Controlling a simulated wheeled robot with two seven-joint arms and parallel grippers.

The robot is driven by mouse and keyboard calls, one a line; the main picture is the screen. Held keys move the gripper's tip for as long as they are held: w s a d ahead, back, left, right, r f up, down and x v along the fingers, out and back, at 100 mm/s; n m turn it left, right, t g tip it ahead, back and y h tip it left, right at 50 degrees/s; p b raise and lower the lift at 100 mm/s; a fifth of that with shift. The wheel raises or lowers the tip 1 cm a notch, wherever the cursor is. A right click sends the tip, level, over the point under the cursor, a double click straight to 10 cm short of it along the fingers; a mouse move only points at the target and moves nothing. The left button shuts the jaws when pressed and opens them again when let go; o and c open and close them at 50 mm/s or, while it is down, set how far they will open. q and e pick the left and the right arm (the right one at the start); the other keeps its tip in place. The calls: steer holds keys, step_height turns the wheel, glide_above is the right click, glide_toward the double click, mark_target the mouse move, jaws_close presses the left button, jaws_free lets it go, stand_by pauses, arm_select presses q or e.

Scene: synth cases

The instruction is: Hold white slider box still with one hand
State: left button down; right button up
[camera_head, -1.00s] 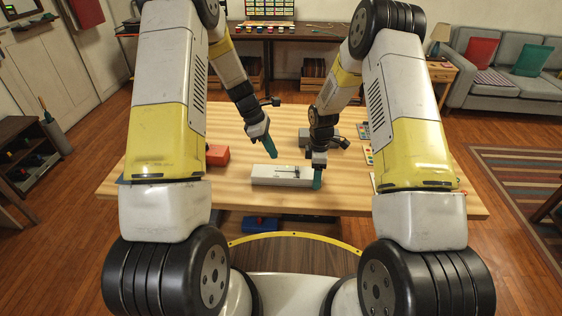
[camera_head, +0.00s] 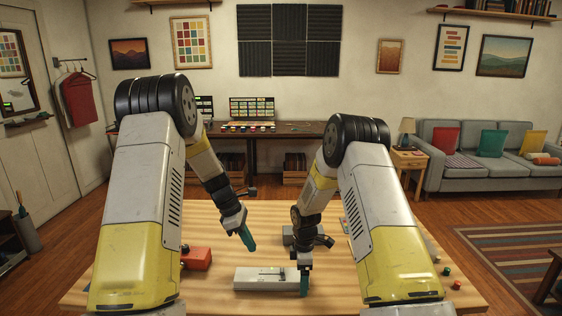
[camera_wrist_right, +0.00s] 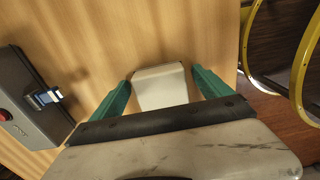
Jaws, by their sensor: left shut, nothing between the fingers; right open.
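The white slider box (camera_head: 258,281) lies flat on the wooden table, with a dark slider track on its top. My right gripper (camera_head: 304,284) points down at the box's right end. In the right wrist view, the end of the white box (camera_wrist_right: 160,86) sits between the two teal fingers of my open right gripper (camera_wrist_right: 163,77). I cannot tell whether either finger touches it. My left gripper (camera_head: 251,245) is shut and empty, above and behind the box, apart from it.
A red box (camera_head: 197,258) lies left of the white box. A grey device (camera_head: 290,236) is behind the right gripper; the right wrist view shows a grey box (camera_wrist_right: 38,120) with a blue slider and red button. Small coloured pieces (camera_head: 446,271) lie at the table's right.

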steer(key=shift+r, duration=0.1)
step_height(320, 180, up, 12)
stand_by(0.4)
step_height(320, 180, up, 10)
stand_by(0.7)
